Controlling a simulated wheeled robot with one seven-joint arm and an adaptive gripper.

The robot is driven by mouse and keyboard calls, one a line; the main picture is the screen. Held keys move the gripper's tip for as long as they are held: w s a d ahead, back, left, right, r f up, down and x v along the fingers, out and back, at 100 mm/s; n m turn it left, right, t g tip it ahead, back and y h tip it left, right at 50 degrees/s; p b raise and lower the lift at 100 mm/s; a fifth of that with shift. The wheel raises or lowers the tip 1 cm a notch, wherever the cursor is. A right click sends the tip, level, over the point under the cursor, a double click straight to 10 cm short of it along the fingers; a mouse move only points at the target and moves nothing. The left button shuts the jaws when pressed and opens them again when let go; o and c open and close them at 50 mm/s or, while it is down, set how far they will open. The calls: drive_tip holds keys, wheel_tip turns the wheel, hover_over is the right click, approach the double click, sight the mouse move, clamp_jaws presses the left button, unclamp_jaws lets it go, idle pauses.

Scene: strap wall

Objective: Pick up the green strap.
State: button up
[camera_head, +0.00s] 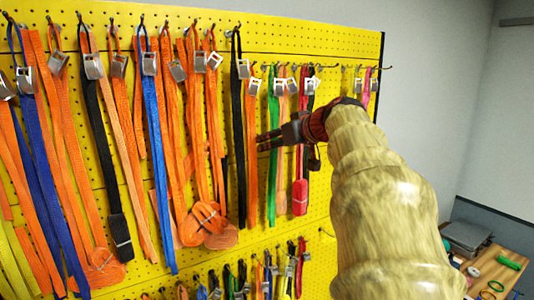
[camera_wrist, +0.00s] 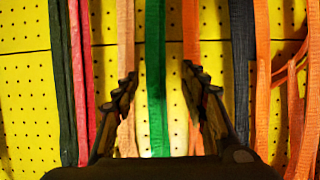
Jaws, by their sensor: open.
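The green strap (camera_head: 272,150) hangs from a hook on the yellow pegboard, between an orange strap and a pale orange one, with a metal buckle near its top. In the wrist view the green strap (camera_wrist: 155,75) runs straight down the middle, between my gripper's two fingers. My gripper (camera_head: 265,141) is open in front of the pegboard at mid-height of the strap; it also shows in the wrist view (camera_wrist: 164,90). The strap's lower part is hidden behind my gripper's body in the wrist view. I cannot tell how far the fingertips are from the strap.
A pale orange strap (camera_wrist: 126,60) hangs close left of the green one and an orange strap (camera_wrist: 190,35) close right, both near the fingers. A black strap (camera_head: 239,140) hangs further left in the head view. A wooden table (camera_head: 490,270) stands at lower right.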

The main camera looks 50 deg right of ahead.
drive_tip(key=shift+w+f, duration=0.1)
drive_tip(key=shift+w, duration=0.15)
drive_tip(key=shift+c, duration=0.2)
drive_tip(key=shift+c, duration=0.6)
clamp_jaws()
